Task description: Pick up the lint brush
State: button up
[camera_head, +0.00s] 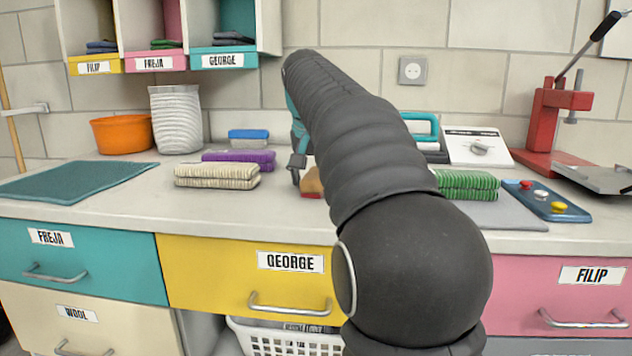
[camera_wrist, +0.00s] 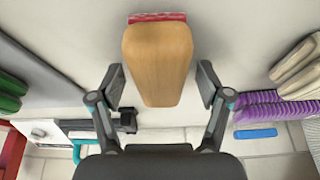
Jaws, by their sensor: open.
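The lint brush shows in the wrist view as a wooden block (camera_wrist: 157,65) with a red strip at its far end. In the head view a small part of the brush (camera_head: 312,183) shows beside my arm, lying on the counter; the rest is hidden behind my arm. My gripper (camera_wrist: 160,88) is open, with one finger on each side of the near part of the wooden block. Gaps show between the fingers and the wood. In the head view part of my gripper (camera_head: 296,168) shows just left of the brush.
Folded cream cloths (camera_head: 217,176) and a purple cloth (camera_head: 240,160) lie left of the brush. Green striped cloths (camera_head: 467,185) lie to the right on a grey mat (camera_head: 500,213). A red press (camera_head: 545,120) stands at the far right. The counter front left of centre is clear.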

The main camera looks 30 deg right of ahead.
jog(key=c, duration=1.3)
jog(key=r, duration=0.2)
jog(key=r+p, duration=0.1)
jog(key=r, duration=0.2)
jog(key=shift+s+d+r+p, duration=0.1)
jog(key=shift+s+p, duration=0.1)
jog(key=shift+p, duration=0.1)
jog(key=s+r, duration=0.2)
jog(key=s, duration=0.1)
jog(key=s+d+r, duration=0.1)
jog(key=s+r, duration=0.1)
jog(key=s, duration=0.2)
jog(key=s+d+r, duration=0.1)
jog(key=s+r, duration=0.1)
jog(key=s, duration=0.2)
jog(key=shift+r, duration=0.2)
